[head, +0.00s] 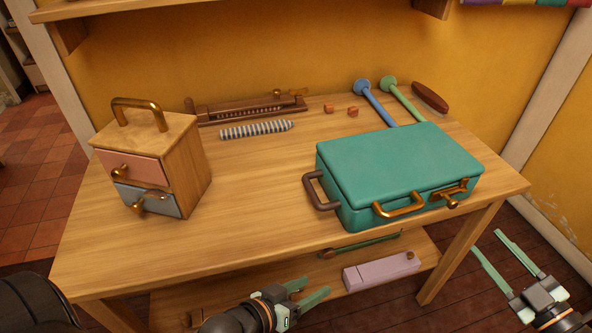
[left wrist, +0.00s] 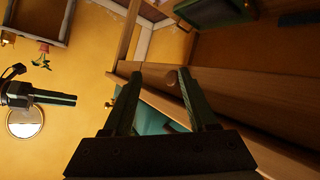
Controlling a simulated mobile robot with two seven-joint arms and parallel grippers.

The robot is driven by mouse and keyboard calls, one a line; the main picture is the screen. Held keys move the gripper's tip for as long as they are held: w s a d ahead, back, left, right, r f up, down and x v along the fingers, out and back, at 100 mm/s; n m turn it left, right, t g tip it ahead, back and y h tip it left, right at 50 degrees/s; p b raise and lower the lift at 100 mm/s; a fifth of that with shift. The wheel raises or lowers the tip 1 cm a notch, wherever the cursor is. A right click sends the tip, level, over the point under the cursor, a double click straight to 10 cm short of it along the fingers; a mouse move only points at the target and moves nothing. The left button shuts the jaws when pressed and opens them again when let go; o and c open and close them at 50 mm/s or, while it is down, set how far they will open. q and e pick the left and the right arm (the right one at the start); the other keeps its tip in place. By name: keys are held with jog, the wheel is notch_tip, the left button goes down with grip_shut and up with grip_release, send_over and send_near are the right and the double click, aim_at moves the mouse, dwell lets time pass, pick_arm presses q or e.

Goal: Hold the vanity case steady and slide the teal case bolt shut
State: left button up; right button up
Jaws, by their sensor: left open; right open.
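The teal vanity case (head: 400,165) lies closed-lidded on the right part of the wooden table. A brass handle (head: 400,207) is on its front, and a brown handle (head: 318,190) is on its left end. The brass bolt (head: 452,196) sits at the right of its front; I cannot tell how far it is slid. My left gripper (head: 316,288) is open and empty, below the table's front edge. Part of the case shows between its fingers in the left wrist view (left wrist: 153,122). My right gripper (head: 487,241) is open and empty, right of the table and apart from the case.
A small wooden drawer box (head: 182,165) stands at the table's left. A striped roll (head: 256,129), a dark wooden rack (head: 250,108), two small blocks and long-handled blue and green tools (head: 362,88) lie at the back. A lilac box (head: 381,272) is on the lower shelf. The table's front middle is clear.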

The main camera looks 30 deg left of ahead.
pick_arm(q)
jog(key=w+a+r+m+t, duration=0.1)
jog(key=w+r+m, duration=0.2)
jog(key=r, duration=0.1)
jog(key=w+a+r+m+t, duration=0.2)
jog(key=w+r+m, duration=0.1)
jog(key=r, duration=0.2)
jog(key=w+a+r+m+t+y, duration=0.1)
jog(key=w+a+r+m, duration=0.1)
jog(key=r, duration=0.3)
jog(key=shift+w+r+m+t, duration=0.15)
jog(key=shift+w+m+t, duration=0.25)
jog(key=shift+w, duration=0.4)
jog(key=w+a+r+m+t+y, duration=0.1)
jog(key=w+a+r+m+y, duration=0.15)
jog(key=a+m, duration=0.4)
jog(key=m, duration=0.3)
send_near(307, 174)
jog(key=shift+w+d+f+n+y, duration=0.15)
jog(key=shift+w+f+y, duration=0.1)
jog(key=shift+w, duration=0.35)
jog(key=shift+w+d+f+n+y, duration=0.1)
jog(key=shift+w+d+f+y, duration=0.1)
jog(key=shift+w, duration=0.4)
jog(key=w, duration=0.7)
jog(key=shift+w+f, duration=0.15)
jog(key=shift+w, duration=0.1)
grip_shut()
